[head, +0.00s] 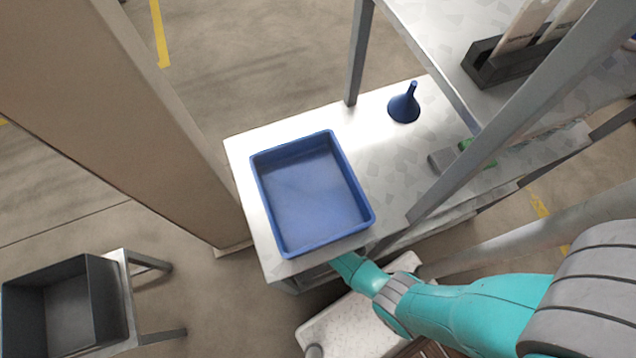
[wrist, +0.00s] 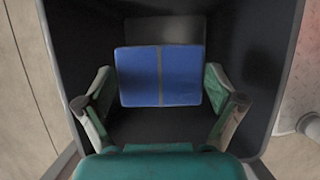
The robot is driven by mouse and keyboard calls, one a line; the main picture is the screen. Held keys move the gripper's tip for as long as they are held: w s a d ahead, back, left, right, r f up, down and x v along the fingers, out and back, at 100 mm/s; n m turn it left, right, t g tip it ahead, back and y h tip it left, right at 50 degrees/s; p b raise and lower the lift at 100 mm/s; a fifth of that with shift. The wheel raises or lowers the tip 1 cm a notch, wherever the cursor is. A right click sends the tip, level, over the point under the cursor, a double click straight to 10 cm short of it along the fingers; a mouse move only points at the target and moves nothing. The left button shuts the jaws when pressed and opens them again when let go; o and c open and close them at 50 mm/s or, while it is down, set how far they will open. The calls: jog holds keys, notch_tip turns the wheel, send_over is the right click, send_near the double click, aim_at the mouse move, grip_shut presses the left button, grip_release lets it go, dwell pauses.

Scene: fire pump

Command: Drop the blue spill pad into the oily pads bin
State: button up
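The blue spill pad (wrist: 140,77) is a flat blue block with a grey line down its middle, seen face-on in the wrist view. My gripper (wrist: 160,85) has its two green fingers set apart, one at each side edge of the pad, and appears shut on it. The pad and fingers are within the outline of a dark, deep bin (wrist: 258,75), whose walls show on both sides and behind. I cannot read a label on this bin. In the head view my gripper and the pad are hidden below the bench edge.
In the head view a blue tray (head: 312,195) and a blue funnel (head: 404,105) stand on the bench (head: 375,150). A dark grey open bin (head: 65,310) is at lower left. A brown column (head: 125,110) rises beside the bench. A pale speckled surface (head: 350,325) lies below my arm.

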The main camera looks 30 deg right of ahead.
dwell(0.3)
jog(key=shift+v, duration=3.75)
jog(key=shift+s, duration=0.1)
